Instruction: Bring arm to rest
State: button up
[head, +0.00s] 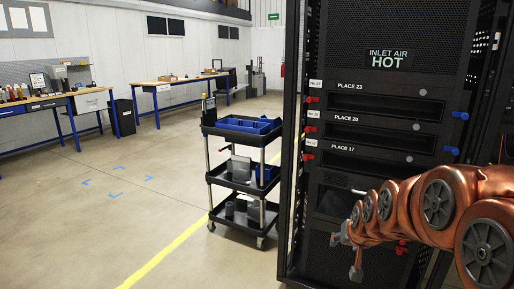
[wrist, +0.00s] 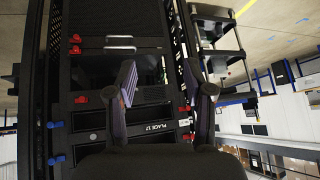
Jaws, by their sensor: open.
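My copper-coloured arm reaches in from the right in the head view, in front of the black rack (head: 298,150). My gripper (head: 346,256) is at the arm's left end, low before the rack. In the wrist view my gripper (wrist: 158,78) has its two fingers spread wide apart, with nothing between them. The rack appears upside down there, with the PLACE 17 label (wrist: 171,137) just beyond the fingers. A silver handle (head: 359,192) shows on the rack above my gripper. My arm hides the rack's lower right part.
A black three-tier cart (head: 212,178) with blue bins (head: 244,125) stands left of the rack. Red latches (head: 309,128) and blue latches (head: 460,115) stick out from the rack's sides. Workbenches (head: 40,104) line the far wall. The floor at left is open.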

jog(key=s+a+r+n+g+p, duration=0.1)
jog(key=s+r+g+p, duration=0.2)
jog(key=s, duration=0.9)
jog(key=s+a+r+g+p, duration=0.2)
jog(key=s+r+g+p, duration=0.1)
jog(key=s, duration=1)
jog(key=s+a+r+n+g+p, duration=0.1)
jog(key=s+p, duration=0.4)
jog(key=s, duration=0.7)
notch_tip(320, 180, up, 2)
jog(key=shift+s+a+r+n+g, duration=0.1)
jog(key=shift+s+a+n+g, duration=0.2)
jog(key=shift+a+g, duration=0.6)
jog(key=shift+d, duration=0.2)
jog(key=shift+c, duration=0.3)
